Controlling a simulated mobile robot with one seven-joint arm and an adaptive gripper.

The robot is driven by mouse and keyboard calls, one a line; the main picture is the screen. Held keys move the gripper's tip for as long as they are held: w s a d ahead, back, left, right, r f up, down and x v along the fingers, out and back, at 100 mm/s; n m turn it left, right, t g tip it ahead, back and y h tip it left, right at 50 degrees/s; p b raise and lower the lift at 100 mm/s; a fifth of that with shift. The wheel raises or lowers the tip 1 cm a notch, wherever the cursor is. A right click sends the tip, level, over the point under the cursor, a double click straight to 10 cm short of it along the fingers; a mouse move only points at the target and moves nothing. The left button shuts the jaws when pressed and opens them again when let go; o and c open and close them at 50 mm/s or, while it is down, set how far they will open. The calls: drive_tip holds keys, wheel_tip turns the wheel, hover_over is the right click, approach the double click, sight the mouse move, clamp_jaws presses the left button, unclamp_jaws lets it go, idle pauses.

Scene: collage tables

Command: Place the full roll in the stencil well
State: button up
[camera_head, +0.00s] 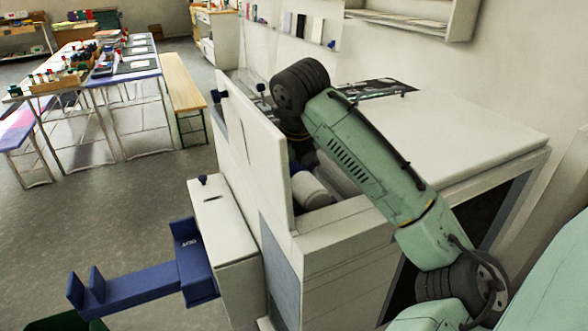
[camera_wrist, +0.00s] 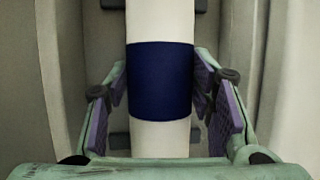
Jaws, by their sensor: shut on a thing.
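The roll is white with a wide dark blue band (camera_wrist: 160,82) around its middle in the wrist view. My gripper (camera_wrist: 161,100) has its purple pads on both sides of this band and is shut on it. In the head view, the white roll (camera_head: 309,189) shows at the open recess of the white machine (camera_head: 330,225), below my dark wrist. The machine's raised panel and my arm hide much of the gripper and recess there. I cannot tell whether the roll rests on the bottom or which part is the stencil well.
A raised white panel (camera_head: 262,160) stands just left of the recess. A flat white lid (camera_head: 450,125) covers the machine's right side. A blue tray (camera_head: 140,284) sticks out at lower left. Tables (camera_head: 132,75) and a wooden bench (camera_head: 183,82) stand farther back, with open floor between.

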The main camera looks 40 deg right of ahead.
drive_tip(key=shift+f, duration=0.1)
drive_tip(key=shift+f, duration=0.15)
drive_tip(key=o, duration=1.3)
drive_tip(key=b+v, duration=0.1)
drive_tip(key=v, duration=1.1)
drive_tip(key=shift+a, duration=0.1)
